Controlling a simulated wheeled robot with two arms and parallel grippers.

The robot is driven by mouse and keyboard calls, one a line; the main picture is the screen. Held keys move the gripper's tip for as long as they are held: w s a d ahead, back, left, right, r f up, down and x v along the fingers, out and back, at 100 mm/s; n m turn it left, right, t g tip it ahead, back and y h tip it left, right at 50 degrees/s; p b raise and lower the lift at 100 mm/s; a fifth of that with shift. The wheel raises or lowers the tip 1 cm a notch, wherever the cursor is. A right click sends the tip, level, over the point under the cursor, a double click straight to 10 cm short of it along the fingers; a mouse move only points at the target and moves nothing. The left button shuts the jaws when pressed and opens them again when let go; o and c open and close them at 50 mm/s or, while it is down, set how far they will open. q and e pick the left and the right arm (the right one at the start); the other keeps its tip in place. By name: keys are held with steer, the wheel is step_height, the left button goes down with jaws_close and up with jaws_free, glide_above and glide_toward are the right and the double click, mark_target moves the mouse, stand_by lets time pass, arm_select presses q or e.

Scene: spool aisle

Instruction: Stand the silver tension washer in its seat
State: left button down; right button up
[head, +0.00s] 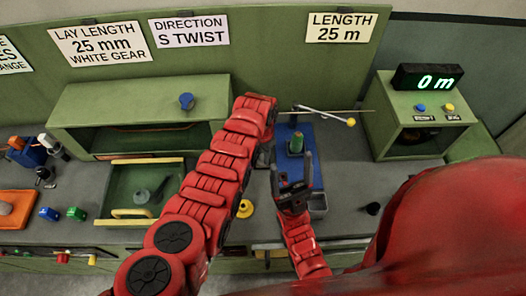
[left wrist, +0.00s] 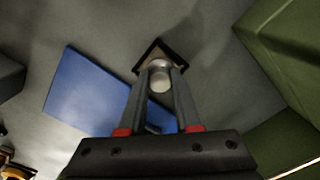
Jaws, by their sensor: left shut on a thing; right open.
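In the left wrist view my left gripper (left wrist: 159,88) is shut on a small round silver piece, the tension washer (left wrist: 160,77), at its fingertips. A small dark-edged square with a tan inside (left wrist: 150,50), which looks like the seat, lies right behind the washer. I cannot tell whether the washer touches it. My right gripper (head: 292,187) is open, in front of the blue stand.
A blue surface (left wrist: 85,95) lies left of the fingers in the left wrist view. A rod with a yellow ball (head: 350,122) sticks out behind the stand. An open green drawer (head: 125,195), a yellow flanged piece (head: 245,209) and a counter box (head: 427,77) reading 0 m are around.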

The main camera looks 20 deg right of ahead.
arm_select(q)
steer(key=c, duration=1)
jaws_free()
steer(key=shift+w, duration=0.1)
steer(key=shift+c, duration=0.2)
steer(key=shift+o, duration=1.2)
steer(key=shift+a, duration=0.1)
steer(key=shift+o, duration=1)
steer(key=shift+s+a+r, duration=0.1)
steer(key=shift+s+r, duration=0.05)
steer(key=shift+s, duration=0.05)
steer(key=shift+w, duration=0.1)
